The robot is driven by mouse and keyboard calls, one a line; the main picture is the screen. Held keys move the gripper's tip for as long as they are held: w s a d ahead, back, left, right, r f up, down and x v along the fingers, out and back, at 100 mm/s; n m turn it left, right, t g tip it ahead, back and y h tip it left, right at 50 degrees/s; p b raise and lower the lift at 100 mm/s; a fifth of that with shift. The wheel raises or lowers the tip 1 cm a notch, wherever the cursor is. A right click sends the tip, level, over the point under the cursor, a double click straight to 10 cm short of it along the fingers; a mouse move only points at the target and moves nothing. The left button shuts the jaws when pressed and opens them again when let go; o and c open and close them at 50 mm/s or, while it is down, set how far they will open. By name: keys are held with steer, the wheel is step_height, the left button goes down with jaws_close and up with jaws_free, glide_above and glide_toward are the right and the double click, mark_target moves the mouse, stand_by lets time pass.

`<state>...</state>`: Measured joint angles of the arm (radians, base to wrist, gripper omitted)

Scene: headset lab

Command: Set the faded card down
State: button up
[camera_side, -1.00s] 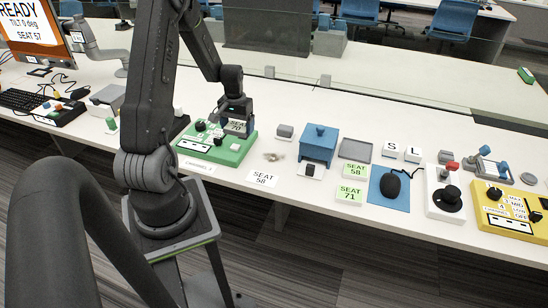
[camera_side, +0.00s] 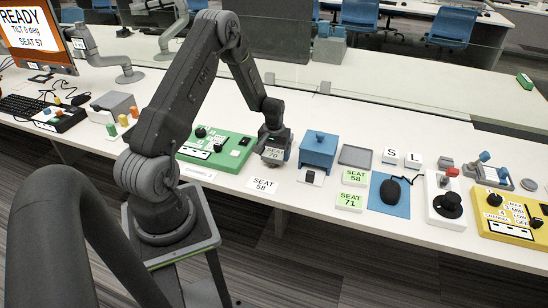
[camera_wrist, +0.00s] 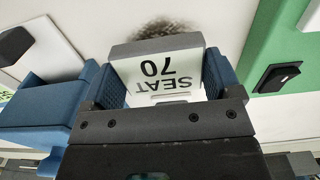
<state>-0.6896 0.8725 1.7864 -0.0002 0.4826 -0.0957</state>
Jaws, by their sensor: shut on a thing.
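The faded card (camera_side: 274,153), a pale card reading SEAT 70, is between the jaws of my gripper (camera_side: 273,147). The wrist view shows its printed face (camera_wrist: 163,72) upside down, with blue pads of the gripper (camera_wrist: 164,80) on both sides. My gripper is shut on it, low over the white table, between the green panel (camera_side: 232,155) and the blue box (camera_side: 318,148). I cannot tell whether the card touches the table. A white SEAT 58 card (camera_side: 263,185) lies just in front.
Green cards SEAT 58 (camera_side: 354,177) and SEAT 71 (camera_side: 349,198) lie right of the blue box, beside a blue mat (camera_side: 389,207) with a mouse. A grey tray (camera_side: 355,156) lies behind them. A dark speckled patch (camera_wrist: 168,27) shows beyond the card in the wrist view.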

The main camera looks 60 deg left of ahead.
mark_target(273, 154)
steer(key=shift+f, duration=1.05)
steer(key=shift+f, duration=0.2)
steer(key=o, duration=0.8)
step_height(273, 154, up, 14)
steer(key=d+r+m+t, duration=0.1)
steer(key=d+r+m, duration=0.1)
steer(key=d+r, duration=0.75)
steer(key=s+d+r+m+t, duration=0.1)
steer(key=s+d+r+m, duration=0.1)
steer(key=s+d+r, duration=0.2)
steer(key=s+d+r+m+t, duration=0.2)
steer(key=s+d+r, duration=0.2)
steer(key=s+d, duration=0.2)
steer(key=s+d+r+m+t, duration=0.1)
steer(key=s+d+r, duration=0.3)
steer(key=d, duration=0.5)
steer(key=shift+s+m, duration=0.75)
steer(key=shift+m, duration=0.15)
steer(key=shift+s+d+t, duration=0.2)
steer(key=shift+s+t, duration=0.1)
steer(key=shift+s, duration=0.2)
steer(key=shift+c, duration=0.7)
